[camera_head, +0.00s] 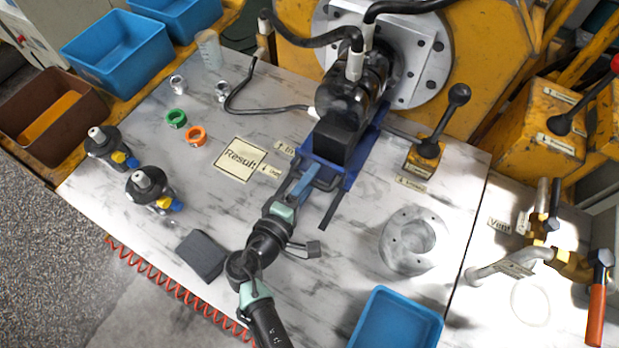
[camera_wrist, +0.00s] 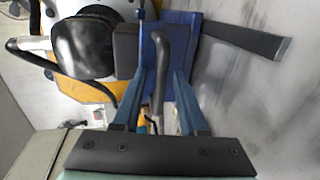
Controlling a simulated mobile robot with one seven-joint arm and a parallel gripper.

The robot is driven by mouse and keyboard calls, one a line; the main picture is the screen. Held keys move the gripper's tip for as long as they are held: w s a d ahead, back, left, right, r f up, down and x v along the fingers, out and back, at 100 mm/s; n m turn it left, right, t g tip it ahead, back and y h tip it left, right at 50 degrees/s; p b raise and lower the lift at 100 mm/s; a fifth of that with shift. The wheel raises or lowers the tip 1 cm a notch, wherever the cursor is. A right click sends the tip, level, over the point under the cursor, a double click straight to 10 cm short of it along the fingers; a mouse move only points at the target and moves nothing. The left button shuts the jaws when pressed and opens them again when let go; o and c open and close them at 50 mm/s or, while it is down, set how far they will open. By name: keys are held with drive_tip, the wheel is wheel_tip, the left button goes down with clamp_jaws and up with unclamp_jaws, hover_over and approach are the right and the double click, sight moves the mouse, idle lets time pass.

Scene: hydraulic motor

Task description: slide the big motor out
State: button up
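The big dark motor (camera_head: 340,105) sits against the round grey flange plate (camera_head: 425,75) on the yellow machine, with a black block at its front. It rests on a blue slide (camera_head: 353,178), which also shows in the wrist view (camera_wrist: 153,48). A dark bent handle (camera_wrist: 165,45) stands out from the slide. My gripper (camera_head: 312,172) is at the slide's front. In the wrist view my two blue fingers (camera_wrist: 160,78) stand apart on either side of the handle, seemingly with gaps. Contact is hard to judge.
Black hoses (camera_head: 305,40) run to the motor. A lever box (camera_head: 425,155) stands right of it. A grey ring part (camera_head: 412,240) and a blue bin (camera_head: 397,320) lie in front at right. Two small pumps (camera_head: 150,188) stand at left.

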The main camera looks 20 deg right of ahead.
clamp_jaws()
idle(1.2)
